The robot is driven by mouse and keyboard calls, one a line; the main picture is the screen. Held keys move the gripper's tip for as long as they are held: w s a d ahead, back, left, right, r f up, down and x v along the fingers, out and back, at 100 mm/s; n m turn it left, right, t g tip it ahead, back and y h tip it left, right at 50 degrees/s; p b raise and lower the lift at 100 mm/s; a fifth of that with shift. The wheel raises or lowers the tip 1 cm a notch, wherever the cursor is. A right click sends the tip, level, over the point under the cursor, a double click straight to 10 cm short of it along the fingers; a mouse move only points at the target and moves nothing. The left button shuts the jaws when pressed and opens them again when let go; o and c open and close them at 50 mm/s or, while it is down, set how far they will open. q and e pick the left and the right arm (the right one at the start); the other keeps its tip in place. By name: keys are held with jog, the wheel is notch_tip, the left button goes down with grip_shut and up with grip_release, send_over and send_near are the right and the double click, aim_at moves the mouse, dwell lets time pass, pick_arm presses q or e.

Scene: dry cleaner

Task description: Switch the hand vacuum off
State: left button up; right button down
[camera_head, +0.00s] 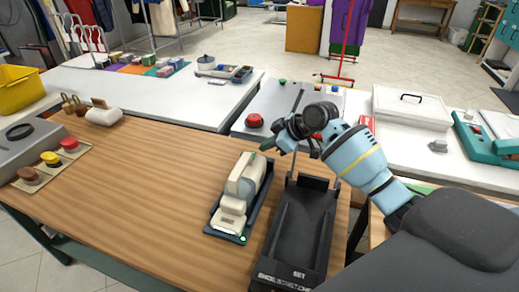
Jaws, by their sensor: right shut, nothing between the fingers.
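The hand vacuum appears to be the cream device (240,190) lying on a dark blue-grey tray (225,234) on the wooden table. A small green spot shows near its far end, and a small light green dot (243,239) shows at the tray's near corner. My right gripper (268,147) comes in from the right and is shut and empty, just above the far end of the device. I cannot tell whether it touches the device. The switch's state is too small to tell. My left gripper is out of view.
A black cradle (302,222) with white lettering stands right of the device, under my right arm. A grey box (30,148) and several coloured knobs are at the left. A red button (254,121) sits on the panel behind. The wooden table's left middle is clear.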

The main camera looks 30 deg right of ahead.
jog(key=shift+v, duration=1.25)
